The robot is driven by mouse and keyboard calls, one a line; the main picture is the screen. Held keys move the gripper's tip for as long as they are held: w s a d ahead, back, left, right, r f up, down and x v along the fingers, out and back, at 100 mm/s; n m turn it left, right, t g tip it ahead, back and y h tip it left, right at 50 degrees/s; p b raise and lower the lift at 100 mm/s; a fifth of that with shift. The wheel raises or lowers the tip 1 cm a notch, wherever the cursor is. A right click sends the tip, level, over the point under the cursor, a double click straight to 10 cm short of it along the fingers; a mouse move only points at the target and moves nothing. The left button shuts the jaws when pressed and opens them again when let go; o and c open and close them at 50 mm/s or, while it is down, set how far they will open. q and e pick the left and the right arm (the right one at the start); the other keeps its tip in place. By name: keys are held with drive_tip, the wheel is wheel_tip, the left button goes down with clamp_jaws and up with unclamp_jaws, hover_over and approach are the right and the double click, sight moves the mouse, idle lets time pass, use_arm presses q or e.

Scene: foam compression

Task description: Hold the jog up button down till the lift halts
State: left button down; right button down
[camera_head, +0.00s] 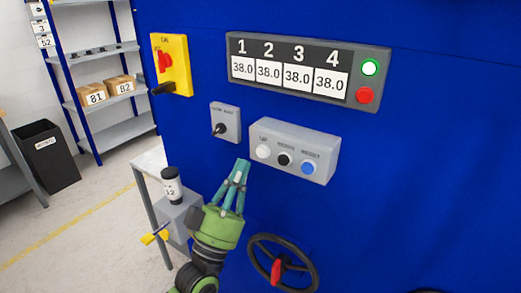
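A grey button box (315,150) is fixed to the blue machine front. It carries a white button (263,151), a black button (285,159) and a blue button (308,167) from left to right. The labels above them are too small to read, so I cannot tell which is jog up. My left gripper (243,164) comes up from below, its teal fingers together at the tips with nothing seen between them. The tips are at the box's lower left, below and left of the white button, and look apart from it. My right gripper is not in view.
A small switch box (230,112), yellow switch (179,55) and handwheel (310,272) surround the arm. A black-capped container (171,190) stands at left.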

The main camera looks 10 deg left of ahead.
use_arm(q)
drive_tip(key=shift+s+a, duration=0.2)
drive_tip(key=shift+s, duration=0.4)
drive_tip(key=shift+s+a, duration=0.2)
drive_tip(key=shift+s, duration=0.35)
